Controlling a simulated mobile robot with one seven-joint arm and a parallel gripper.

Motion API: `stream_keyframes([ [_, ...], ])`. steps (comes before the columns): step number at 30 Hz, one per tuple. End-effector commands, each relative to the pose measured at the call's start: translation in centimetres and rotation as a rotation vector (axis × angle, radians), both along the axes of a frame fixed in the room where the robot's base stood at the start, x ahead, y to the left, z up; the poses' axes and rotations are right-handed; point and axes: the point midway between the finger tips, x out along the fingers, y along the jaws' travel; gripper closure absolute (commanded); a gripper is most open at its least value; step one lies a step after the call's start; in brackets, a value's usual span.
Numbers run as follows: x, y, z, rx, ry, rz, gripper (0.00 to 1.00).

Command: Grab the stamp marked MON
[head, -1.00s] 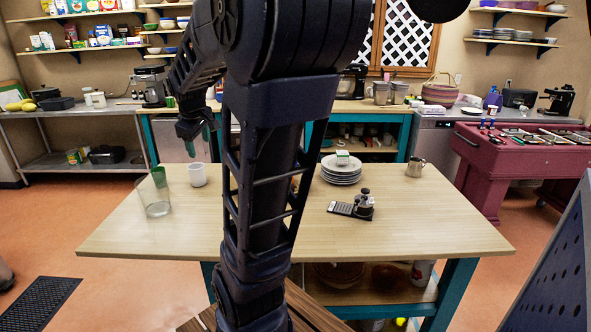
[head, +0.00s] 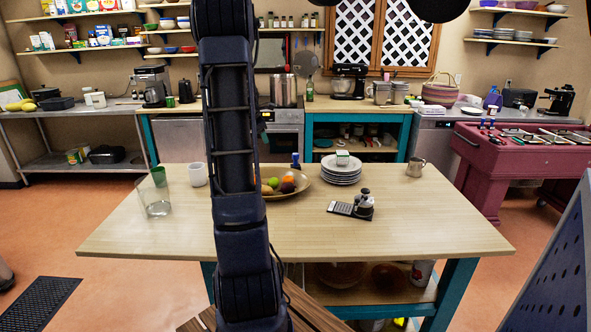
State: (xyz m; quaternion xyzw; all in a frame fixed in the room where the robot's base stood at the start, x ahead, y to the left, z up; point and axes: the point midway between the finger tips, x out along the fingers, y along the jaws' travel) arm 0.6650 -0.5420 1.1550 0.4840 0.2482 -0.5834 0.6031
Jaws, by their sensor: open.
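No lettering can be read at this size, so I cannot tell which thing is the stamp marked MON. A small dark blue upright thing (head: 295,160), stamp-like in shape, stands behind the fruit bowl (head: 311,188) on the wooden table (head: 430,220). Two small upright things with blue parts (head: 487,120) stand at the far left of the maroon football table (head: 483,150); they could also be stamps. My arm runs up the picture left of centre and hides part of the table and bowl. My gripper is not in view.
The front right is clear.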

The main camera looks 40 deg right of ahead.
Motion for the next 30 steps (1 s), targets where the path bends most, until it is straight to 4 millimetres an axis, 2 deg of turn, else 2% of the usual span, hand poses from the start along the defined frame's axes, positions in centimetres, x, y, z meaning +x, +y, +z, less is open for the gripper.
stream_keyframes([
  [1, 0.1, -2.2, -1.3, -0.016, 0.033, 0.029, 0.41],
  [6, -0.1, -8.7, -5.0, -0.074, 0.150, 0.162, 0.41],
  [9, -0.5, -11.9, -7.0, -0.100, 0.210, 0.230, 0.41],
  [12, -0.9, -14.3, -8.5, -0.119, 0.257, 0.281, 0.41],
  [16, -1.2, -15.9, -9.5, -0.133, 0.289, 0.321, 0.41],
  [23, -1.2, -16.9, -10.9, -0.134, 0.300, 0.332, 0.41],
  [30, -0.8, -18.6, -13.7, -0.133, 0.299, 0.332, 0.41],
])
